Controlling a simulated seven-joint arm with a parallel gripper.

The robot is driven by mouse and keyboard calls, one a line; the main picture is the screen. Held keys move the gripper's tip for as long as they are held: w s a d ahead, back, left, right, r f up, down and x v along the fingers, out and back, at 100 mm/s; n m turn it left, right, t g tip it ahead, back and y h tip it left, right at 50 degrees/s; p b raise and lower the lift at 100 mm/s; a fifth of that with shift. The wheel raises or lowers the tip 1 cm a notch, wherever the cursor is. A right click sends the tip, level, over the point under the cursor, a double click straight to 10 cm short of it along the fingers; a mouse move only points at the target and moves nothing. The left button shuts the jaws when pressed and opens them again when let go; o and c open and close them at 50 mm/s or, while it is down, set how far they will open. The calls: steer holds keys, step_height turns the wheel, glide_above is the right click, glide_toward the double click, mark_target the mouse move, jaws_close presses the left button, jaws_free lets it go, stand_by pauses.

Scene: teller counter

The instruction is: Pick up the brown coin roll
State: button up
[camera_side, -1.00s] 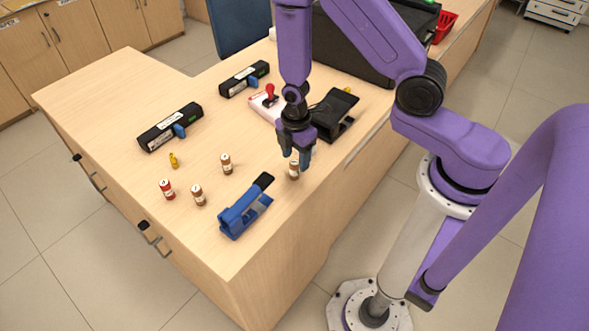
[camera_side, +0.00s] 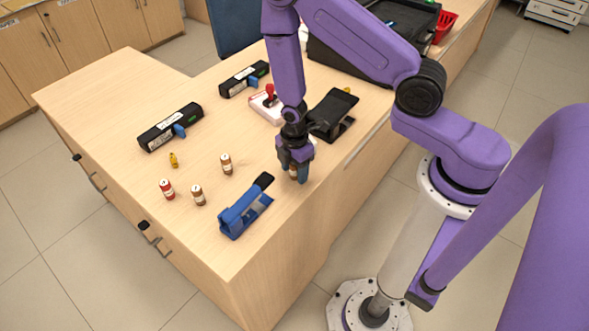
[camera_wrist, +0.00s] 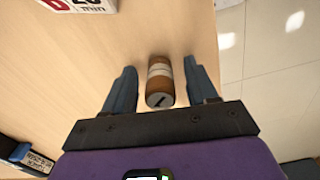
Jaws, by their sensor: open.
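In the side view the fingers hide most of this roll. Other rolls stand to the left: a brown one (camera_side: 226,164), a reddish-brown one (camera_side: 198,195) and a red one (camera_side: 167,189).
A blue-and-black tool (camera_side: 245,208) lies just left of my gripper. A black stand (camera_side: 332,115) and a white item with a red knob (camera_side: 267,105) are behind it. Two black holders (camera_side: 170,127) lie farther left. A small yellow piece (camera_side: 174,160) is near the rolls.

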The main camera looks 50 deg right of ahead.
jaws_close()
steer(key=shift+r, duration=0.15)
